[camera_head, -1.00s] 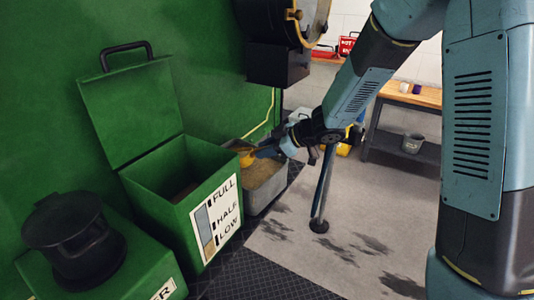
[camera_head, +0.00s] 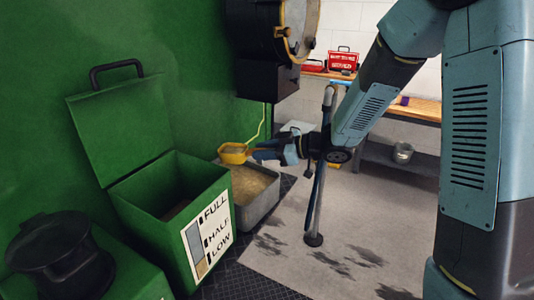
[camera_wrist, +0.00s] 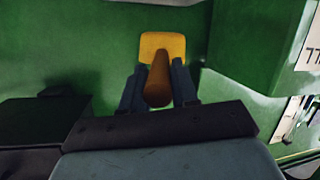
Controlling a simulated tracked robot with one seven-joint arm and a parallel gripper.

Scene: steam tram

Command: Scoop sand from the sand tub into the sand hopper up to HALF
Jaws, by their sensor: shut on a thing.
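A yellow scoop (camera_head: 234,153) is held by my gripper (camera_head: 262,152), which is shut on its handle. In the wrist view my gripper (camera_wrist: 158,92) has a finger on each side of the handle of the scoop (camera_wrist: 162,44). The scoop is above the grey sand tub (camera_head: 262,208), with sand-coloured stuff in its bowl. The tub holds tan sand. The green sand hopper (camera_head: 150,212) stands left of the tub with its lid (camera_head: 120,128) open. Its label (camera_head: 208,240) reads FULL, HALF, LOW. The level inside the hopper is hard to tell.
A black round fitting (camera_head: 60,252) on a green box is at the lower left. A black lamp (camera_head: 268,40) juts from the green wall above the tub. A thin upright lever (camera_head: 318,200) stands by my arm. A bench (camera_head: 415,108) is behind.

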